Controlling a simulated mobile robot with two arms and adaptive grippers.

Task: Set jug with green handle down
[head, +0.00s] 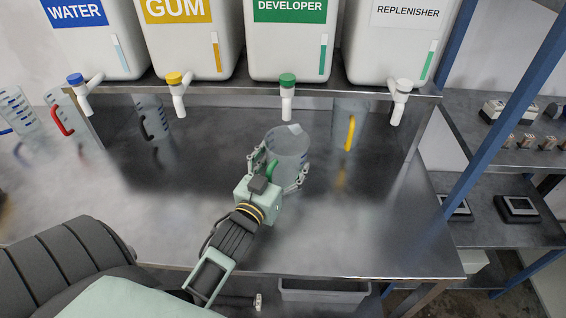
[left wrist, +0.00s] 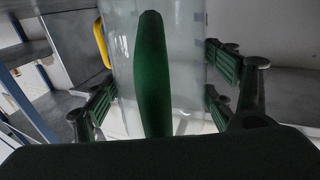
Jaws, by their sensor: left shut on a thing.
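The jug with the green handle (head: 290,143) is a clear, open-topped jug over the middle of the metal table (head: 210,215), in front of the green developer tap. My left gripper (head: 279,172) reaches in from the front and is shut on it, one finger on each side. In the left wrist view the green handle (left wrist: 152,75) stands upright between the fingers, with the clear wall (left wrist: 187,60) behind it. The jug's base is partly hidden by the gripper, so I cannot tell if it touches the table. My right gripper is out of view.
Jugs with red (head: 62,120), black (head: 148,125) and yellow (head: 350,130) handles stand towards the back; the yellow one is closest, just right. Labelled tanks (head: 290,55) with taps (head: 287,95) are above. The table's front is clear. A blue post (head: 500,105) rises at right.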

